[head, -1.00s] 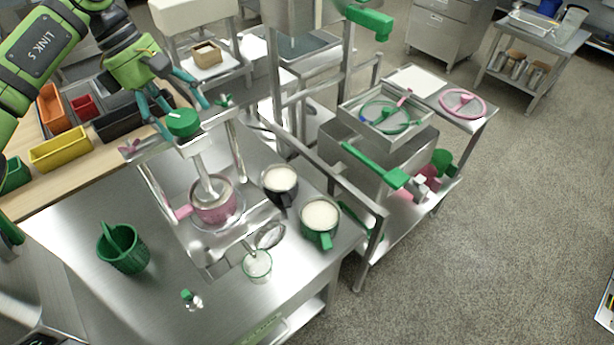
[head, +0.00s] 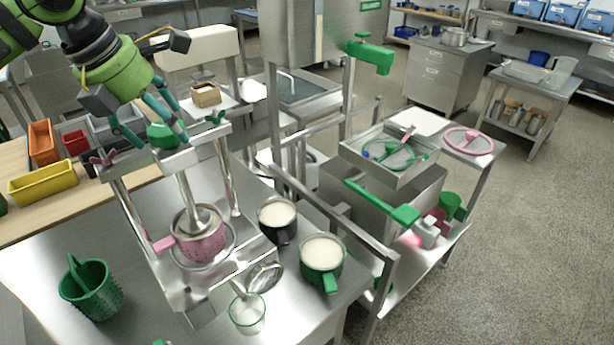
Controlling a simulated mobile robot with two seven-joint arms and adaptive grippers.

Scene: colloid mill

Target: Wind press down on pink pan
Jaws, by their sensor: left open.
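The press (head: 229,175) is a metal frame on the steel table, with a green knob (head: 163,136) on top of its vertical screw. The screw runs down to a plate inside the pink pan (head: 203,240), which sits upright on a round dish under the press. The pan's pink handle points left. My left gripper (head: 152,133) comes down from the upper left, its teal fingers spread on either side of the green knob. It is open; whether a finger touches the knob I cannot tell. My right gripper is out of view.
A black pan (head: 277,215) and a green pan (head: 322,256) with pale contents stand right of the press. A glass (head: 247,315) is in front, a green basket (head: 90,290) at left. Coloured bins (head: 43,184) lie behind on a wooden table.

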